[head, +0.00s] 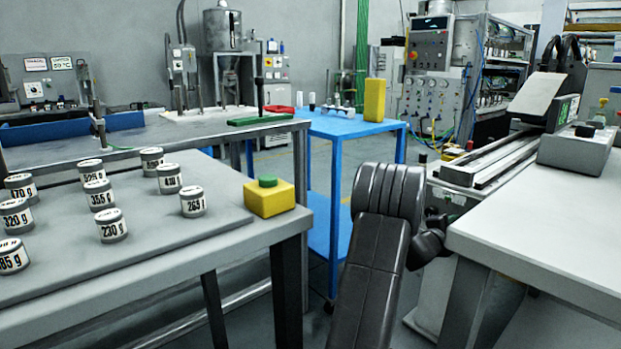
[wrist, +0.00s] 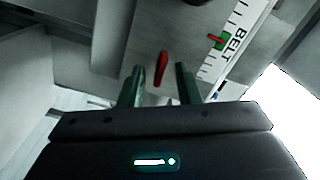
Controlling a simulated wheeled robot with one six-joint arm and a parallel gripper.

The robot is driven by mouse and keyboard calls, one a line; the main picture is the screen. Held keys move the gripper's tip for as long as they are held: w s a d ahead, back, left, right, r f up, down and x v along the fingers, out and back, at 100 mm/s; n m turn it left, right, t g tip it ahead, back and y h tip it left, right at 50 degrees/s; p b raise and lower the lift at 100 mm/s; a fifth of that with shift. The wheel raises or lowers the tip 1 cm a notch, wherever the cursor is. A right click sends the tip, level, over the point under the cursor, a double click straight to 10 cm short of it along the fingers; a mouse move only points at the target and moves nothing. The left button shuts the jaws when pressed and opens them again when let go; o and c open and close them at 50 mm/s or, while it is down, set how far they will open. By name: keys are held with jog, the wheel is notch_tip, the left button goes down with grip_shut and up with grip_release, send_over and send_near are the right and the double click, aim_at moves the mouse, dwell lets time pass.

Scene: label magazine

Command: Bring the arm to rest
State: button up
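My arm (head: 385,215) is raised in the middle of the head view, in the gap between the left bench and the right table. It is bent, and its far end is mostly hidden behind its own links. My gripper (wrist: 159,70) shows in the wrist view with its two green fingers apart. A red elongated part (wrist: 162,67) appears between the fingertips, apart from both fingers. How far beyond them it lies is hard to tell. A white scale strip marked BELT (wrist: 224,40) lies to the right of the fingers.
A grey bench (head: 150,262) at left holds several labelled jars and a yellow block with a green knob (head: 268,197). A blue cart (head: 345,125) stands behind my arm. A white table (head: 560,220) and a rail machine (head: 500,155) stand close on the right.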

jog(key=shift+r+n+p, duration=0.1)
jog(key=shift+n+p, duration=3.6)
jog(key=shift+n, duration=0.1)
jog(key=shift+a, duration=0.15)
